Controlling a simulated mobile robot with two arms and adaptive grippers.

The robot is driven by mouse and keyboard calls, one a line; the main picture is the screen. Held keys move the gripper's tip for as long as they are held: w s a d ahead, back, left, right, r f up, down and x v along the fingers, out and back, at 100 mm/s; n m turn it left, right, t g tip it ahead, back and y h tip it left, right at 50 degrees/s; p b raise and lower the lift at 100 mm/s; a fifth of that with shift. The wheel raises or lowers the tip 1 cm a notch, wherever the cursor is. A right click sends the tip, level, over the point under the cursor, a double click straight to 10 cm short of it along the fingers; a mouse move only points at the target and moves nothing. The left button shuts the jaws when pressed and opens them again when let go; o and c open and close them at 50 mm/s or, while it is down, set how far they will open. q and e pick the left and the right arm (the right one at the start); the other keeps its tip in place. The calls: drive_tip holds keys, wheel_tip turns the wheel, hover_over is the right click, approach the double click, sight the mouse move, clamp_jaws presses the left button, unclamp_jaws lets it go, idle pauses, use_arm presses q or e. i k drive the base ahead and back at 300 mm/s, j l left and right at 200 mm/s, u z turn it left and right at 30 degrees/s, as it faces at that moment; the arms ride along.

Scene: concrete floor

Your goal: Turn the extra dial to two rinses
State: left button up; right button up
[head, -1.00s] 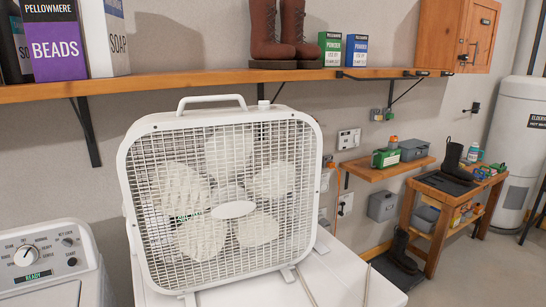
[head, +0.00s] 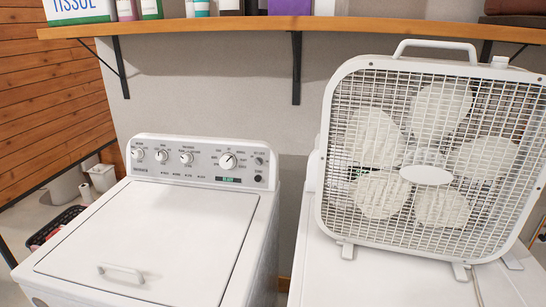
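A white top-loading washer (head: 150,235) stands left of centre with its lid shut. Its grey control panel (head: 205,172) carries three small dials at the left: a left one (head: 137,154), a middle one (head: 162,156) and a right one (head: 186,158). A larger dial (head: 228,161) with a ring of labels sits farther right. The labels are too small to read, so I cannot tell which dial is the extra dial or its setting. A green display (head: 230,180) is lit below the large dial. Neither of my grippers is in view.
A white box fan (head: 427,175) stands on a white machine (head: 350,275) right of the washer, with a narrow gap between the machines. A wooden shelf (head: 250,24) with boxes and bottles runs above. A dark basket (head: 58,226) sits on the floor at the left.

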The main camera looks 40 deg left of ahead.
sight(188, 157)
drive_tip(key=u, duration=2)
drive_tip(key=i+j, duration=0.15)
drive_tip(key=j, duration=0.15)
drive_tip(key=i+j+u, duration=0.1)
drive_tip(key=j, duration=0.2)
drive_tip(key=i+j, duration=0.2)
drive_tip(key=j+u, duration=0.05)
drive_tip(key=j, duration=0.05)
